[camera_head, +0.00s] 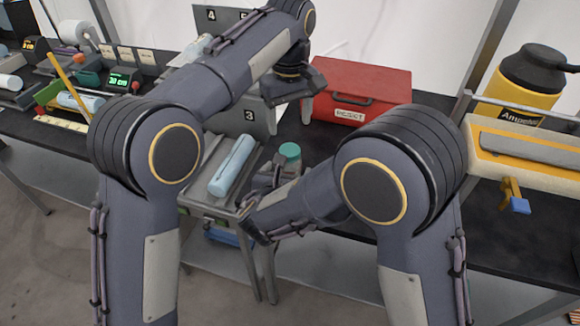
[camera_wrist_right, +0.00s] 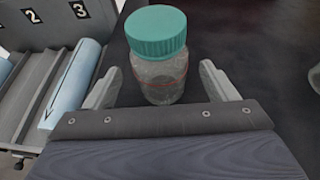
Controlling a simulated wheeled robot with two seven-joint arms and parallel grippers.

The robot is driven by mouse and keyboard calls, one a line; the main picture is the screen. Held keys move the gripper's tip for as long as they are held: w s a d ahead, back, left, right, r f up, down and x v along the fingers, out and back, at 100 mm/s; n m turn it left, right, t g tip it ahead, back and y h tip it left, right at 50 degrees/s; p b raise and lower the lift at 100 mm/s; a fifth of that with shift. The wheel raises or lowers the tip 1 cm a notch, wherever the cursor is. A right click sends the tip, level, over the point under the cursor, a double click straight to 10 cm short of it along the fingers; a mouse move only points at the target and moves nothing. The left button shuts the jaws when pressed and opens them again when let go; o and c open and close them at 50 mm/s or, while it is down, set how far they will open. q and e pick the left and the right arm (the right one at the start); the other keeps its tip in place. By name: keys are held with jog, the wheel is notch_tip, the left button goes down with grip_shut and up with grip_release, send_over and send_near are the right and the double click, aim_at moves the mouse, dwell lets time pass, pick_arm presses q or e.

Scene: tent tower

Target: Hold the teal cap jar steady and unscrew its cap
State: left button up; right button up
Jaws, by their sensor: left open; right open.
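The jar is clear with a ribbed teal cap (camera_head: 290,150) and stands upright on the dark tabletop. In the right wrist view the jar (camera_wrist_right: 158,75) is between the fingers of my open right gripper (camera_wrist_right: 160,85), with a gap on each side. In the head view my right gripper (camera_head: 268,178) and forearm hide most of the jar below the cap. The cap sits on the jar. My left gripper (camera_head: 290,108) is open and empty, above and behind the jar, near the red box.
A grey rack with numbered slots (camera_head: 249,116) and a sloped tray holding a light-blue roll (camera_head: 232,166) stand left of the jar. A red box (camera_head: 355,88) is behind it. A yellow bottle (camera_head: 520,80) stands at the right.

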aim_at(290, 166)
jog(key=shift+x, duration=1.85)
